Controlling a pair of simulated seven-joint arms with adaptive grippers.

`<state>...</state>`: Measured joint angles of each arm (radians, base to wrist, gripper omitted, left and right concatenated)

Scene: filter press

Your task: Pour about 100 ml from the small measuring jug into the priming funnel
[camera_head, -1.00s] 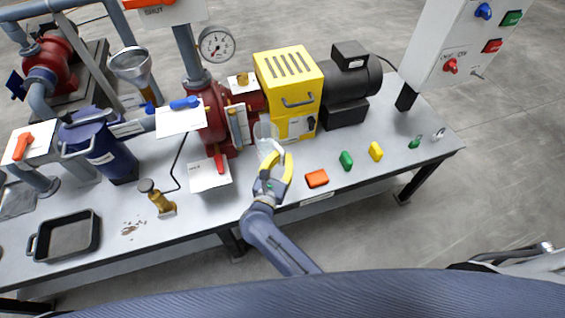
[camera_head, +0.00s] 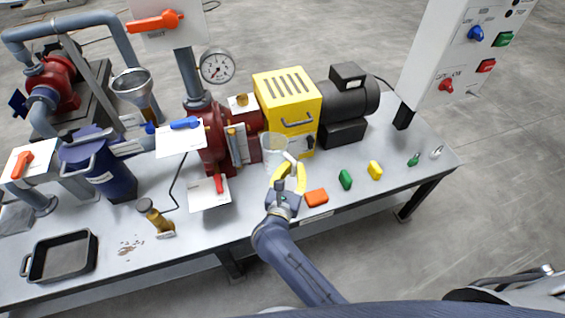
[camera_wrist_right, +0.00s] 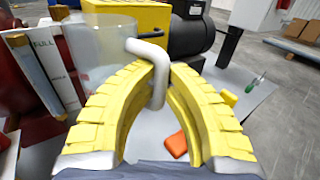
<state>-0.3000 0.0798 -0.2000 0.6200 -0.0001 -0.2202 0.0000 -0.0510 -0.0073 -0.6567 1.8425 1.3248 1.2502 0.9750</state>
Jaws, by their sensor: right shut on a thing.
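The small measuring jug (camera_head: 273,147) is clear and stands upright in front of the yellow guard in the head view. In the right wrist view the jug (camera_wrist_right: 100,45) shows at the upper left, with its white handle (camera_wrist_right: 150,62) between my fingers. My right gripper (camera_head: 290,165) has yellow fingers shut on that handle. I cannot tell the liquid level, or whether the jug touches the bench. The priming funnel (camera_head: 132,84) is a grey metal cone at the left, beyond the red pump, well away from the jug. My left gripper is not in view.
The red pump (camera_head: 214,135), pressure gauge (camera_head: 217,66) and blue-handled valve (camera_head: 184,123) stand between jug and funnel. The yellow guard (camera_head: 287,90) is behind the jug. A black tray (camera_head: 62,258) is at front left.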

